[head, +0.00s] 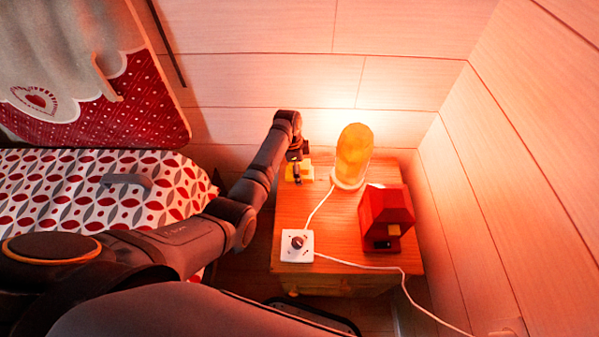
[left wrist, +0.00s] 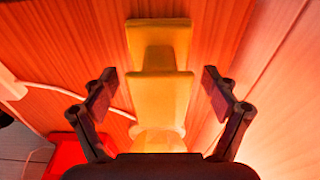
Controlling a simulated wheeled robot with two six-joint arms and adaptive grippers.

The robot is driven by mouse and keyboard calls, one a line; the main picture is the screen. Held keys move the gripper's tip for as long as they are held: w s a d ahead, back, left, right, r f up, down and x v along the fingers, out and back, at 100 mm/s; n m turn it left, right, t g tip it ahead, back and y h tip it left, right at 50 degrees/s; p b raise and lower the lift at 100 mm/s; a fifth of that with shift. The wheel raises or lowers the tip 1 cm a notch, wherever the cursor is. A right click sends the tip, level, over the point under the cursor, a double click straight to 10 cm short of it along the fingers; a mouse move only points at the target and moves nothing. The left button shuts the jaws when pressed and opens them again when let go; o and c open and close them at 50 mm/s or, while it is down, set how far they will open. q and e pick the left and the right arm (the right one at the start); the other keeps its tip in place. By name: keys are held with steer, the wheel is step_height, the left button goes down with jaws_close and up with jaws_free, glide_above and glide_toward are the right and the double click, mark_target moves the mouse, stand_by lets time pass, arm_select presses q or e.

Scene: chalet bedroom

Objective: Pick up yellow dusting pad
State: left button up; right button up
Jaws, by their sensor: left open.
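The yellow dusting pad (head: 307,173) lies at the far left of the wooden nightstand, partly hidden behind my left gripper in the head view. In the left wrist view the yellow pad (left wrist: 160,95) is in the middle, a long shape with a narrower neck and a wider far end. My left gripper (head: 297,178) is over the pad. In the left wrist view its two fingers (left wrist: 158,95) are spread wide, one on each side of the pad, with gaps between. Neither finger visibly touches it. My right gripper is not in view.
A glowing orange lamp (head: 354,153) stands right of the pad on the nightstand (head: 333,215). A red box-like object (head: 387,216) stands nearer. A white dial plate (head: 297,247) sits at front left, with white cords. The patterned bed (head: 75,190) is left; walls close the back and right.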

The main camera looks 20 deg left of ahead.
mark_target(301, 166)
arm_select(q)
steer(key=shift+r, duration=0.1)
steer(key=shift+c, duration=1.2)
steer(key=c, duration=1.1)
steer(key=shift+r+p, duration=0.5)
steer(key=shift+p, duration=0.05)
steer(key=r+p, duration=0.1)
steer(key=p, duration=0.1)
steer(key=r+p, duration=0.1)
steer(key=r, duration=0.1)
steer(key=r+p, duration=0.1)
steer(key=p, duration=0.1)
steer(key=shift+s+d+r+p, duration=0.15)
steer(key=shift+s+r+p, duration=0.05)
steer(key=shift+s+p, duration=0.15)
steer(key=s+d+r+p, duration=0.2)
steer(key=s+p, duration=0.4)
steer(key=p, duration=0.4)
steer(key=s+d+r+p, duration=0.2)
steer(key=s+r+p, duration=0.3)
steer(key=p, duration=0.6)
steer(key=shift+s+d+r, duration=0.25)
steer(key=shift+s+r, duration=0.05)
steer(key=shift+s, duration=0.45)
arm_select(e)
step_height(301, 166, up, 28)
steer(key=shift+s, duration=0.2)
